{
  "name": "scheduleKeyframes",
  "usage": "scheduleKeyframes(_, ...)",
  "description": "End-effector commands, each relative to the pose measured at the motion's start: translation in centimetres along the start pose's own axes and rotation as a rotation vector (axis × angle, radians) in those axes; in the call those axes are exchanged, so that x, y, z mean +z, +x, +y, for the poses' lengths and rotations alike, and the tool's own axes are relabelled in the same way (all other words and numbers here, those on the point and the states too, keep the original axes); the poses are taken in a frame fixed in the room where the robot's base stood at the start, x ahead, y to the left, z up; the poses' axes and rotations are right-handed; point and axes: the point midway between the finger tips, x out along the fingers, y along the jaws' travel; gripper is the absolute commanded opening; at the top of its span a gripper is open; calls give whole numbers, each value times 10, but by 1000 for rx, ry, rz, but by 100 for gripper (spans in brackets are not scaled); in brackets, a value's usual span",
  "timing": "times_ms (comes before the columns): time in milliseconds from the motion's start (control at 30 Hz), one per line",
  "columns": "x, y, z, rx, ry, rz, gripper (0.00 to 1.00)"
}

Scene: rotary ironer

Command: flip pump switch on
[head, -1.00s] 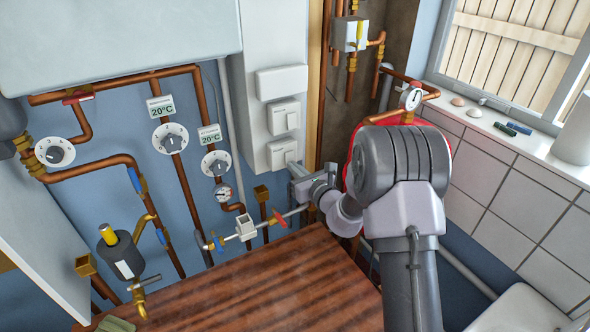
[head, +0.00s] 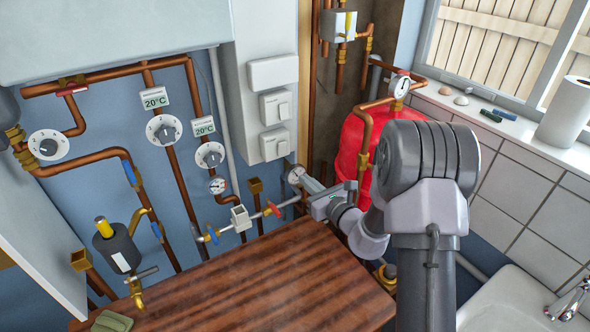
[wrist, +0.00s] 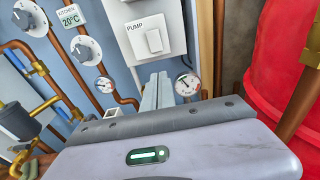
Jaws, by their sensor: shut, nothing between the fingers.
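The pump switch (wrist: 153,40) is a white square rocker on a white panel, with PUMP printed above it in the wrist view. In the head view it appears to be the lower of two switches (head: 275,145). I cannot tell for sure which way its rocker is set. My gripper (wrist: 158,78) is shut and empty, its fingertips just below the switch in the wrist view, apart from it as far as I can see. In the head view my gripper (head: 311,186) is below and right of the switch, over the wooden top's far edge.
A dial gauge (wrist: 187,84) sits right beside my fingertips in the wrist view. A red tank (head: 352,150) and copper pipes stand right of the panel. A red-handled valve (head: 273,209) and pipe run left of my gripper. The wooden top (head: 240,275) is clear in its middle.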

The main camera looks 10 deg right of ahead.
Motion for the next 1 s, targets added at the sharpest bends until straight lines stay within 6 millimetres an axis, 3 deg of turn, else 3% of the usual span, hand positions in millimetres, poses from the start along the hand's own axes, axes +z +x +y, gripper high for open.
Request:
scheduleKeyframes(100, -4, -19, 0, -2, 1, 1, 0)
scheduleKeyframes(233, -6, -31, 0, 0, 0, 0, 0)
scheduleKeyframes(767, -4, -33, 4, 12, -7, -2, 0)
scheduleKeyframes(867, 23, -33, 40, 133, -78, -10, 0)
scheduleKeyframes(933, 55, -43, 93, 310, -195, -14, 0)
scheduleKeyframes(1000, 82, -72, 158, 526, -373, -3, 0)
